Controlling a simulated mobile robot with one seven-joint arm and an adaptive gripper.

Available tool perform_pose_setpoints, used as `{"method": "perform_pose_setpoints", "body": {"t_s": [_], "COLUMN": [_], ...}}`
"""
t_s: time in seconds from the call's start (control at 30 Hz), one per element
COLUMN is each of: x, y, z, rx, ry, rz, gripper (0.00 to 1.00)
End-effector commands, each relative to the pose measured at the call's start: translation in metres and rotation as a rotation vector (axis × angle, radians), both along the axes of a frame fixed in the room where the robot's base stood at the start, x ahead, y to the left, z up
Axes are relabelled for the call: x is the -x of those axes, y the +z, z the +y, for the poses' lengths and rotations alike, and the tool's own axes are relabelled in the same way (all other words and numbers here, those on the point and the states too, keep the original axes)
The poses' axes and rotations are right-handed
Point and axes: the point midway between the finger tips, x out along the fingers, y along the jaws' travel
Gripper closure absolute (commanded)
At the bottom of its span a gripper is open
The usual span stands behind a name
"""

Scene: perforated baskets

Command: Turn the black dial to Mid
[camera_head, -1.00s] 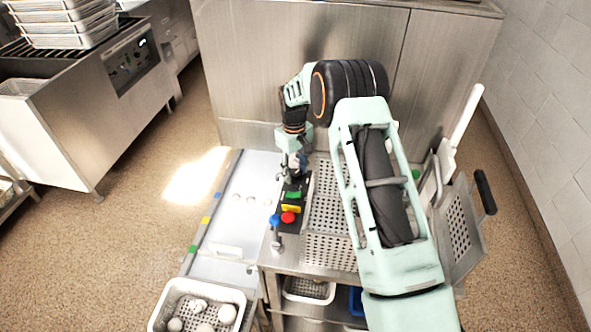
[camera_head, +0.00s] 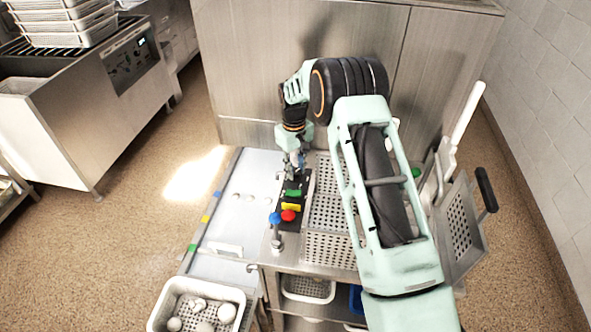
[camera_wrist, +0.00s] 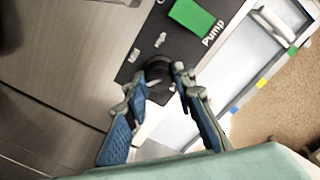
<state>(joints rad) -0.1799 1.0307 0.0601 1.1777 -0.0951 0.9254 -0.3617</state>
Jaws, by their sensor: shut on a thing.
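The black dial (camera_wrist: 158,72) sits on a dark control panel (camera_wrist: 130,70) in the wrist view. My gripper (camera_wrist: 161,84) is shut on it, with one fingertip on each side.
A green button (camera_wrist: 192,18) marked Pump is close beside the dial. Yellow (camera_head: 291,207), red (camera_head: 288,216) and blue (camera_head: 274,218) controls follow nearer me. A perforated basket (camera_head: 331,247) stands right of the panel; a pale conveyor (camera_head: 225,232) lies left.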

Motion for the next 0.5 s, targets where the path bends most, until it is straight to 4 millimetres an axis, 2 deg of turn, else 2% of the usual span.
{"method": "perform_pose_setpoints", "body": {"t_s": [0.5], "x": [-0.0011], "y": [-0.0017], "z": [0.0000], "rx": [0.000], "ry": [-0.430], "rz": [-0.002], "gripper": [1.00]}}
